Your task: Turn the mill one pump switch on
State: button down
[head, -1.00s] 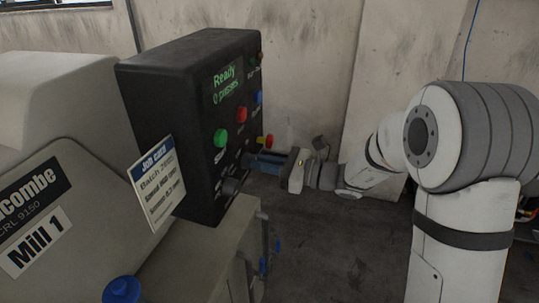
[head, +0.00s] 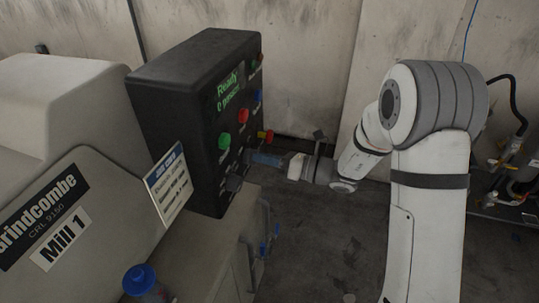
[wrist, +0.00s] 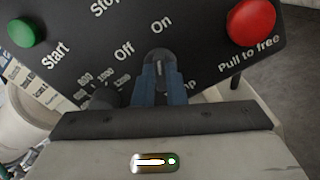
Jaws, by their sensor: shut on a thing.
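The mill one control box (head: 172,112) is a black box beside the Mill 1 housing (head: 85,190); its display reads Ready. In the wrist view the pump switch (wrist: 158,56) is a dark knob with a pale mark, below the Off and On labels. The mark points up the picture, roughly towards On. My gripper (wrist: 157,75) is shut on this knob with its blue fingers, one on each side. The fingers partly hide the label under the knob. In the head view my gripper (head: 252,157) reaches the box face from the right, and the knob is hidden there.
A green Start button (wrist: 26,30), a red Pull to free button (wrist: 252,22) and a numbered dial (wrist: 103,97) surround the switch. A job card (head: 168,187) leans before the box. A blue-capped container (head: 139,280) stands at the front. Floor is open to the right.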

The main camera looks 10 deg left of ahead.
jog(key=shift+a, duration=0.1)
dwell(0.3)
jog(key=c, duration=1.7)
grip_release()
jog(key=shift+a, duration=0.15)
jog(key=shift+o, duration=1.1)
jog(key=d+b, duration=0.1)
jog(key=d, duration=0.7)
jog(key=shift+s, duration=0.3)
